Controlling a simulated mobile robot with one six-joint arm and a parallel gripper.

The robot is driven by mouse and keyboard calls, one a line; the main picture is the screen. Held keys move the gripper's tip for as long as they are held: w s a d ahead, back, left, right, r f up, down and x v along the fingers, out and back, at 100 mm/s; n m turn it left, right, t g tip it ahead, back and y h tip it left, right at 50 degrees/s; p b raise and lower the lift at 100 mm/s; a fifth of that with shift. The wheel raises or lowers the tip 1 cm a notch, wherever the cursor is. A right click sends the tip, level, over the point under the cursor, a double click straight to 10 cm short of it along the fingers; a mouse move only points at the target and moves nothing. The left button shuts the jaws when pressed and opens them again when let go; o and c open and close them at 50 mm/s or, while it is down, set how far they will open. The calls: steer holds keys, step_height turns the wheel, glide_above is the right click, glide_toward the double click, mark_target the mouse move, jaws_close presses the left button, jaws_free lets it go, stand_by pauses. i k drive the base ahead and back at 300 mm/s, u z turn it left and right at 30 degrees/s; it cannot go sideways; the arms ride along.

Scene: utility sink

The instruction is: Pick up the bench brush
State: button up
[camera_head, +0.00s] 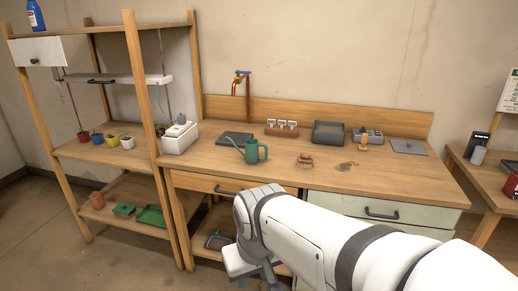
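A small reddish-brown object (305,161) lies on the wooden workbench (225,160), right of the green watering can (250,151). It looks like the bench brush, but it is too small to be certain. My white arm reaches in from the lower right, in front of the bench. My gripper (255,277) is low at the bottom of the picture, in front of the bench and well apart from the brush. Its fingers are not clearly visible, so I cannot tell whether it is open.
A dark flat slab (235,138), a tray of white-topped items (282,129), a dark grey bin (328,134) and a wooden-handled tool (364,138) stand along the back. Shelving (130,80) with small pots is at left. The bench's right front is mostly clear.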

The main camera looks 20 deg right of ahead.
mark_target(305, 158)
steer(key=z, duration=0.65)
steer(key=i, duration=1.5)
steer(key=z, duration=0.1)
